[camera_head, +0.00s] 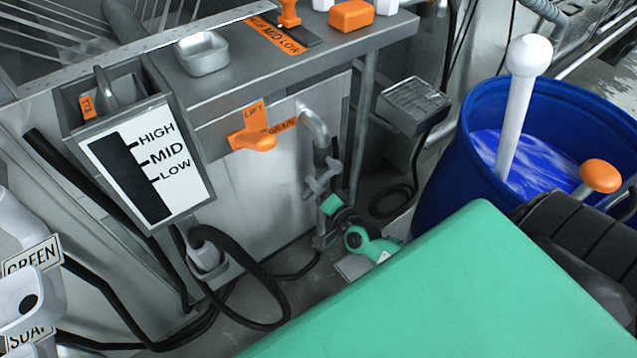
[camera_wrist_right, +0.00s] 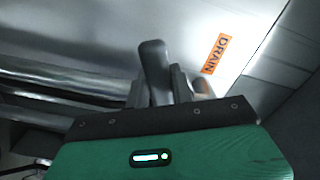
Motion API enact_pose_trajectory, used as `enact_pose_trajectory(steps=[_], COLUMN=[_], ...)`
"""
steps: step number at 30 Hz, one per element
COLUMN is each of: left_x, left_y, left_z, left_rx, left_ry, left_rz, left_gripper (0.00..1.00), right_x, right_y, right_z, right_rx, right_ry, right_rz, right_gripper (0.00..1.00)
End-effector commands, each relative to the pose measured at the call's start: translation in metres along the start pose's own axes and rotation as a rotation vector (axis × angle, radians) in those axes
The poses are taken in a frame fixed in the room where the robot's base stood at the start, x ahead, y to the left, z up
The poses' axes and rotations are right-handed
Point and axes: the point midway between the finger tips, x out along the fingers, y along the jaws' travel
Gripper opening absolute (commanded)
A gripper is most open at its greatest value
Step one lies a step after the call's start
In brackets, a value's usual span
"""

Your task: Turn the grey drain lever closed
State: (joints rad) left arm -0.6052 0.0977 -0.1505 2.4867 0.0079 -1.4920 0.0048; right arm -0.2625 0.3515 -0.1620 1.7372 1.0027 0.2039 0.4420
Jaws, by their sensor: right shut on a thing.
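The grey drain lever (camera_wrist_right: 154,62) shows in the right wrist view as a rounded grey bar, standing up between the fingers of my right gripper (camera_wrist_right: 163,90). The gripper is shut on it. In the head view my right gripper (camera_head: 328,197) is low beside the tank, at the grey valve parts below the bent drain pipe (camera_head: 315,126). The lever is small there and hard to tell from the fingers. The orange DRAIN label (camera_head: 283,127) is on the tank wall above left; it also shows in the wrist view (camera_wrist_right: 216,53). My left gripper is not in view.
An orange LIFT handle (camera_head: 254,138) sticks out left of the pipe. A table leg (camera_head: 361,125) and a grey box (camera_head: 414,104) with a black cable stand to the right. A blue barrel (camera_head: 448,178) of blue liquid is farther right. A black hose (camera_head: 258,262) loops at the left.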

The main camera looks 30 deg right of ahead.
Motion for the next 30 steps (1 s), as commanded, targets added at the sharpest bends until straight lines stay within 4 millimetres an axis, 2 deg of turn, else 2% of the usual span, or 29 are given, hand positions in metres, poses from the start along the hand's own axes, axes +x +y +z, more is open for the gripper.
enact_pose_trajectory(steps=[1, 6, 15, 30], left_x=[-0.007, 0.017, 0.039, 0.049], left_y=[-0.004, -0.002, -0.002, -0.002], left_z=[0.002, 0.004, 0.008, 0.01], left_rx=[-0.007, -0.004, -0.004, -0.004], left_ry=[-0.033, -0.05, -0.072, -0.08], left_rz=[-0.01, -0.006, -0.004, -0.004], left_gripper=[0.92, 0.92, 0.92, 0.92], right_x=[0.0, 0.0, 0.0, 0.0], right_y=[-0.006, -0.017, -0.028, -0.033], right_z=[-0.001, -0.002, -0.006, -0.008], right_rx=[0.044, 0.187, 0.366, 0.449], right_ry=[0.0, 0.0, 0.0, 0.0], right_rz=[0.001, 0.0, 0.001, 0.0], right_gripper=[0.0, 0.0, 0.0, 0.0])
